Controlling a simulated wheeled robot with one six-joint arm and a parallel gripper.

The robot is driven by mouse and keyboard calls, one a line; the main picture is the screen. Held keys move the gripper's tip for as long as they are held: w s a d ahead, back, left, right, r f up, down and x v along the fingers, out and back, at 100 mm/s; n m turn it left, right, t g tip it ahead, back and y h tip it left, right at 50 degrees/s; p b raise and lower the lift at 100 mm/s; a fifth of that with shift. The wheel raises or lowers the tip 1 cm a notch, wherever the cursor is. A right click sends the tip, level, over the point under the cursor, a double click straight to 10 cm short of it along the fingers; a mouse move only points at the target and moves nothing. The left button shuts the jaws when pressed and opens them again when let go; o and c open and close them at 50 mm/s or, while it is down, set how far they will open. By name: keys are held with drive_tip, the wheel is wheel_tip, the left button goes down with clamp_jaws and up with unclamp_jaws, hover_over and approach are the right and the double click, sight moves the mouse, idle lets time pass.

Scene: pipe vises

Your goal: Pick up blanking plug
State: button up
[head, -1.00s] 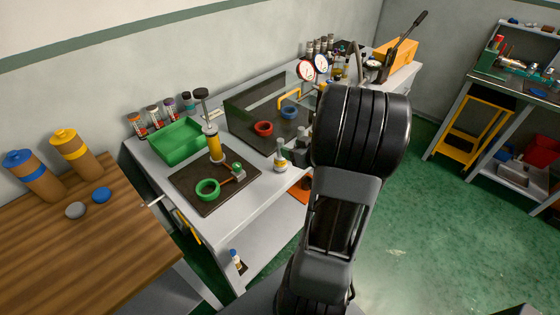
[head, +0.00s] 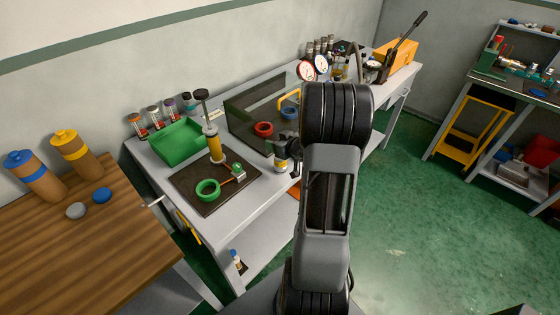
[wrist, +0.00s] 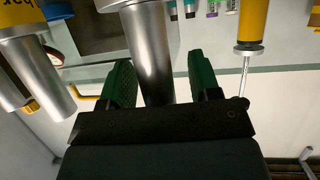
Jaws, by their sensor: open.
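In the wrist view my gripper (wrist: 162,82) is open, with its two green-padded fingers spread apart. A plain metal cylinder (wrist: 150,45) reaches into the gap between them; I cannot tell whether either finger touches it. A second metal cylinder with a yellow "bar" label (wrist: 15,45) stands to the left of the fingers. Which part is the blanking plug is not clear from these frames. My arm hides part of the bench there.
A green tray (head: 178,146) and a clear-sided enclosure (head: 245,118) stand behind.

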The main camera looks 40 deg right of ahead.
drive_tip(key=shift+c, duration=0.2)
clamp_jaws()
idle(0.3)
